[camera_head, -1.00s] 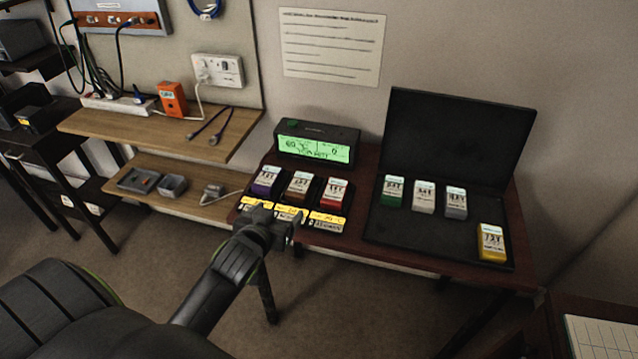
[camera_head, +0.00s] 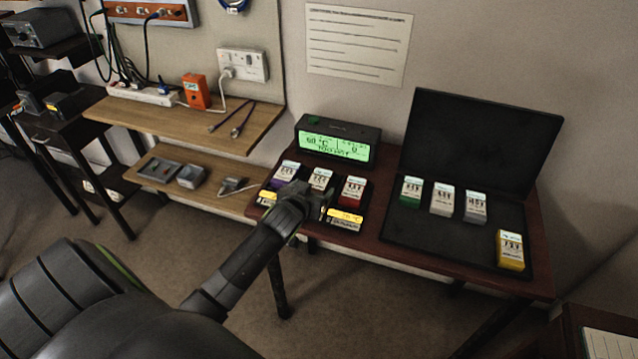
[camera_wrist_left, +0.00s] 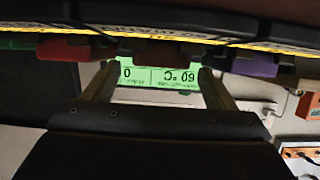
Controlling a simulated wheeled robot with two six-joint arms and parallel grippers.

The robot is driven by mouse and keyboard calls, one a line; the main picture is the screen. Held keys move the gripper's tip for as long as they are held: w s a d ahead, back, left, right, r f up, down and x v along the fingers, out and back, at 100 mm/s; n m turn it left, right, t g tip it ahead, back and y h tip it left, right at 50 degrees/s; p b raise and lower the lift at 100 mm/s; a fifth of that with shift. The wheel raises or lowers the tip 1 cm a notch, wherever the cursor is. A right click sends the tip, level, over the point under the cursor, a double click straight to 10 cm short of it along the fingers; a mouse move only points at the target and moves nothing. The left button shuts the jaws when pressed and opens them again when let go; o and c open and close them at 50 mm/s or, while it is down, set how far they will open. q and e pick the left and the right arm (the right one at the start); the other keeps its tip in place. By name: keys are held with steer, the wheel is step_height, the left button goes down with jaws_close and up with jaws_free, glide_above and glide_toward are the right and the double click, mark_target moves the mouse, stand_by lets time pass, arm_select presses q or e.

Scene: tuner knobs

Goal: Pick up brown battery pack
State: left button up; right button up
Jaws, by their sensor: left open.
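The brown battery pack (camera_head: 319,178) sits in the middle slot of a black charger, between a purple pack (camera_head: 286,171) and a red pack (camera_head: 353,190). Its lower part is hidden behind my left gripper (camera_head: 318,204) in the head view. My left gripper is open and empty, just in front of the brown pack. In the upside-down left wrist view, the two fingers (camera_wrist_left: 158,80) stand apart, with the brown pack (camera_wrist_left: 165,48) near the top, between the red pack (camera_wrist_left: 75,49) and the purple pack (camera_wrist_left: 255,65). My right gripper is not in view.
A green-lit display (camera_head: 338,145) stands behind the packs. To the right, an open black case (camera_head: 450,240) holds green, white, grey and yellow packs on the dark red table (camera_head: 350,238). Wooden shelves (camera_head: 190,122) are at the left.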

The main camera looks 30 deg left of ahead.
mark_target(317, 183)
arm_select(q)
steer(key=shift+x, duration=2.15)
steer(key=shift+r, duration=0.1)
steer(key=c, duration=1.1)
